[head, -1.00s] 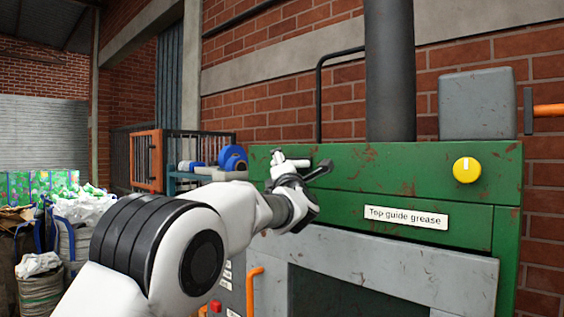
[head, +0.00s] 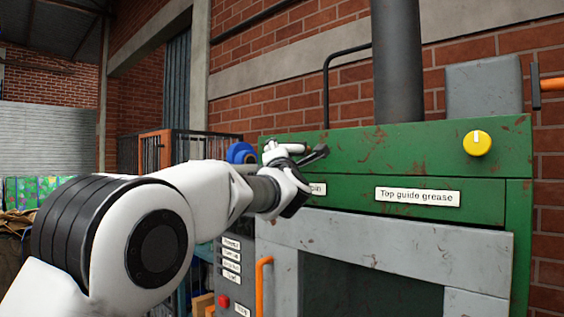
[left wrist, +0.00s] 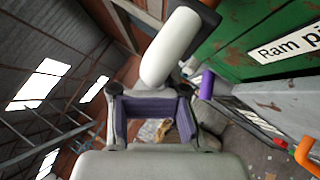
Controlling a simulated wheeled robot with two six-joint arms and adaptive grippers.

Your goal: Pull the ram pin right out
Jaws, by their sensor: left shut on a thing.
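The ram pin's white, bar-like handle (left wrist: 172,45) shows at the top of the left wrist view, above the jaws, and as a small white bar (head: 285,148) in the head view. My left gripper (head: 300,172) is shut on it, in front of the green machine (head: 350,148). The gripper (left wrist: 152,112) has purple inner pads in the left wrist view. A "Ram pin" label (left wrist: 290,45) is on the green face beside it. The pin's shaft and its hole are hidden, so I cannot tell how far out it is. My right gripper is not in view.
A yellow knob (head: 477,143) and a "Top guide grease" label (head: 417,196) are on the machine's front. An orange handle (head: 262,287) stands out below my arm. A small purple piece (left wrist: 207,85) shows beside the machine.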

